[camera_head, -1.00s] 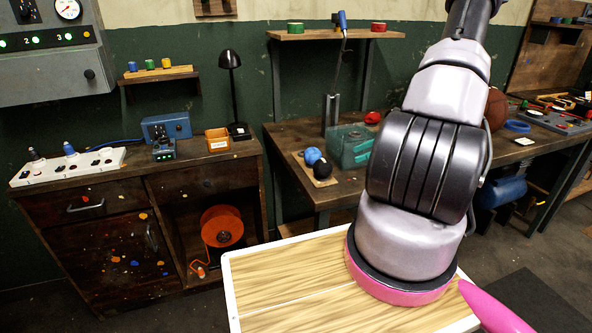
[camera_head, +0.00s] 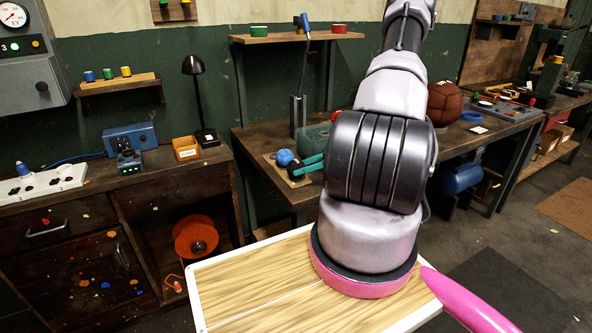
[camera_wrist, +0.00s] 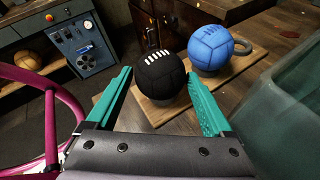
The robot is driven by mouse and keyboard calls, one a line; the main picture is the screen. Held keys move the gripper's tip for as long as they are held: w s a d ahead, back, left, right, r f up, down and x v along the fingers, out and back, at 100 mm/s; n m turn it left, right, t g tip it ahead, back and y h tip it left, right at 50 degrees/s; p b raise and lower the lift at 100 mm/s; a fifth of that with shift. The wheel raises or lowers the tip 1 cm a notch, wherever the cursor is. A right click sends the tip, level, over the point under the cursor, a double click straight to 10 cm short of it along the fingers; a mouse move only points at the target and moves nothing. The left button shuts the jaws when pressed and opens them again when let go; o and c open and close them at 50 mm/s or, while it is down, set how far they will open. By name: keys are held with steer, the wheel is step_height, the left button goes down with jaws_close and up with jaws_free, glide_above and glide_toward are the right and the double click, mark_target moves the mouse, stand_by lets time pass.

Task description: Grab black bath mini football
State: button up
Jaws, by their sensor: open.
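The black mini football (camera_wrist: 160,72) with white lacing sits on a wooden board (camera_wrist: 238,72) in the wrist view. A blue ball (camera_wrist: 211,46) sits beside it on the right, on the same board. My gripper (camera_wrist: 158,76) is open, its two teal fingers pointing at the black ball, one on each side of its near part. Whether they touch it I cannot tell. In the head view the black ball (camera_head: 296,173) is partly hidden by the teal fingers, and the blue ball (camera_head: 284,157) shows behind it.
A teal-green box (camera_wrist: 285,105) stands close on the right in the wrist view. The workbench (camera_head: 262,135) also bears a brown leather ball (camera_head: 444,103) farther right. A lamp (camera_head: 194,95) and an orange bin (camera_head: 186,148) stand on the left cabinet.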

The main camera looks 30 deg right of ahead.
steer(key=shift+x, duration=1.2)
steer(key=c, duration=1.1)
steer(key=shift+r, duration=0.15)
